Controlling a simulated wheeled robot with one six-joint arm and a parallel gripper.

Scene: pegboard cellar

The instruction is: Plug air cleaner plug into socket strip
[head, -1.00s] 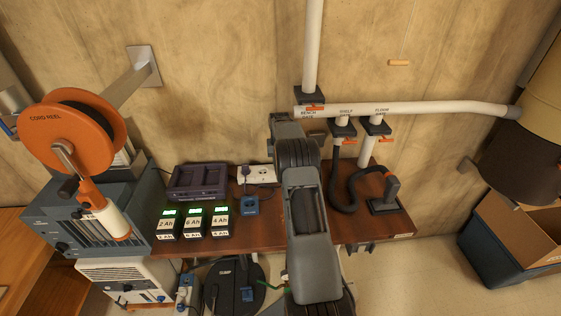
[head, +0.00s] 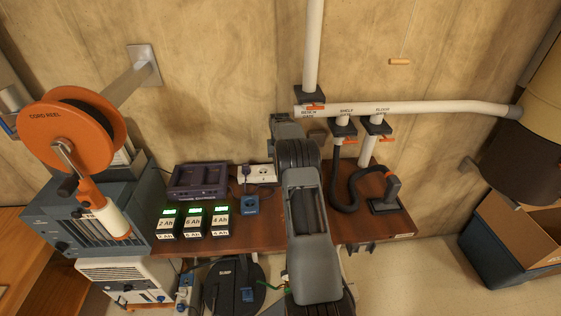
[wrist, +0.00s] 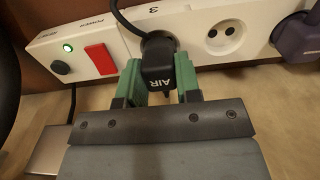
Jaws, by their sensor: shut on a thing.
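The black air cleaner plug (wrist: 158,66), marked AIR, is between the two green fingers of my gripper (wrist: 160,78) in the wrist view. The gripper is shut on it. The plug is right at a round outlet of the white socket strip (wrist: 190,22), overlapping it; its pins are hidden, so I cannot tell how deep it sits. Its black cord loops up over the strip. The strip also shows on the bench in the head view (head: 262,172), partly behind my arm, which hides my gripper there.
In the wrist view, an empty outlet (wrist: 222,38) lies right of the plug and a purple plug (wrist: 297,38) fills another. A red switch (wrist: 100,59) and lit green lamp are left. In the head view, batteries (head: 192,222) and a dark charger (head: 198,181) occupy the bench's left side.

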